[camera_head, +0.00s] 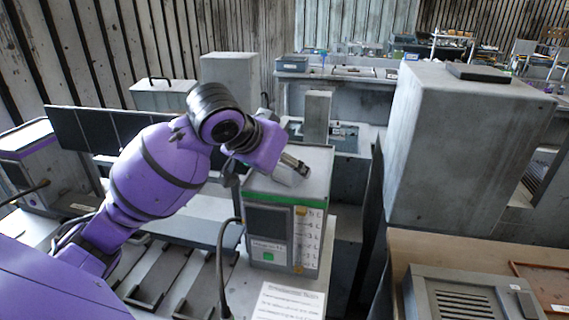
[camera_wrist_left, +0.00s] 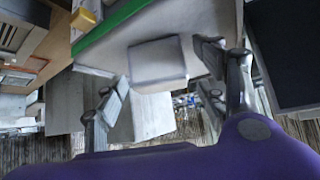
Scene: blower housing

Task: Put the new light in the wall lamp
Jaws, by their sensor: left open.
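My purple left arm reaches in from the left in the head view, and its left gripper (camera_head: 292,168) is over the top of a grey machine (camera_head: 284,224) with a green stripe. In the left wrist view the left gripper (camera_wrist_left: 161,66) has its two fingers spread apart. A pale grey block (camera_wrist_left: 157,50) shows between and beyond the fingers, against the machine's top. I cannot tell how far it is from the fingertips. No wall lamp or light can be made out in either view. My right gripper is not in view.
A tall grey block (camera_head: 317,112) stands behind the machine. A large grey cabinet (camera_head: 455,150) stands at right, above a brown bench (camera_head: 400,245) with a vented grey box (camera_head: 470,296). A black cable (camera_head: 219,262) hangs before the machine. A dark gap lies between machine and cabinet.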

